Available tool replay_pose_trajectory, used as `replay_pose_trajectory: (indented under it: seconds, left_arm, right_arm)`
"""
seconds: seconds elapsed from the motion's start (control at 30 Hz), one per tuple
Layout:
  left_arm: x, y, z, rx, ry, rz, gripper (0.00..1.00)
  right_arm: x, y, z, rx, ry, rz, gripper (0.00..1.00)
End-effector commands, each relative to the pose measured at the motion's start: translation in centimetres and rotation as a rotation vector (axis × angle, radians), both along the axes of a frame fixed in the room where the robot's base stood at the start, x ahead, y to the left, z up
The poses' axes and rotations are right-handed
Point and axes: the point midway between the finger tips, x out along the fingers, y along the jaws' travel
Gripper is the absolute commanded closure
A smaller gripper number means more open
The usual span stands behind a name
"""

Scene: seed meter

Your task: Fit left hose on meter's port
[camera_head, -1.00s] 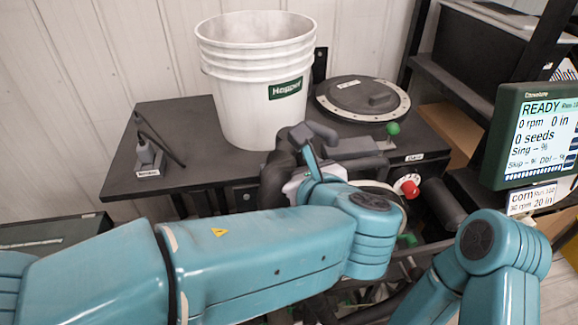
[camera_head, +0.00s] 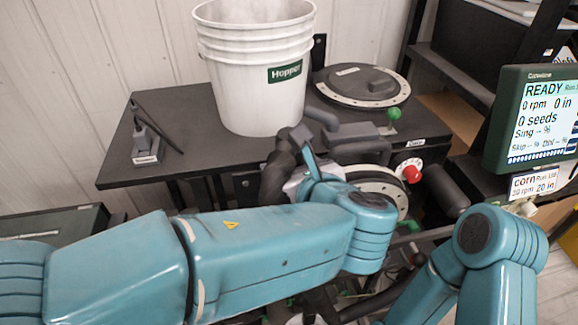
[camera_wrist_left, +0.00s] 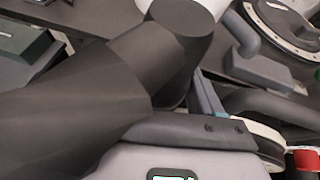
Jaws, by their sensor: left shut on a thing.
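The black left hose (camera_wrist_left: 100,80) fills the left of the left wrist view, its thick, blunt end tilted up. In the head view the hose (camera_head: 275,172) stands at the table's front edge, partly behind my wrist. My left gripper (camera_head: 297,148) is shut on the hose; in the wrist view a dark finger (camera_wrist_left: 185,128) lies along it. The meter (camera_head: 385,192), a round housing with a pale rim, sits just right of my wrist, partly covered by it. A grey bent pipe (camera_head: 321,118) rises behind the gripper; I cannot tell whether the hose touches it. My right gripper is out of view.
A white hopper bucket (camera_head: 255,80) and a round dark lid (camera_head: 362,86) sit on the black table (camera_head: 190,140). A green knob (camera_head: 393,114) and red button (camera_head: 411,173) are near the meter. A monitor (camera_head: 540,118) stands at right.

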Motion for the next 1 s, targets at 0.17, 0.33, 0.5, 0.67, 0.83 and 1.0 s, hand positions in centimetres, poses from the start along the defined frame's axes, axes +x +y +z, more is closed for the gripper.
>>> replay_pose_trajectory:
  seconds: [0.17,0.33,0.5,0.67,0.83,1.0]
  left_arm:
    - [-0.01,0.03,0.09,-0.001,-0.001,-0.001,0.74]
    - [-0.02,0.03,0.07,-0.001,-0.001,-0.001,0.74]
    - [-0.02,0.02,-0.07,0.000,-0.001,-0.001,0.74]
    - [-0.02,0.03,-0.32,0.000,-0.001,0.000,0.74]
    - [-0.01,0.03,-0.58,0.000,-0.001,0.000,0.74]
    - [-0.01,0.03,-0.84,0.000,-0.001,0.000,0.74]
  right_arm:
    - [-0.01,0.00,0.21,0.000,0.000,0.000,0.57]
    - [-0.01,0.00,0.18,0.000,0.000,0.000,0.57]
    - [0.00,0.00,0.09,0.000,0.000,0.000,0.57]
    - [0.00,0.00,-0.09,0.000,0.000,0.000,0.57]
    - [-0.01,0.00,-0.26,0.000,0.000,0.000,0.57]
    - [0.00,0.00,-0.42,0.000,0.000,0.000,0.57]
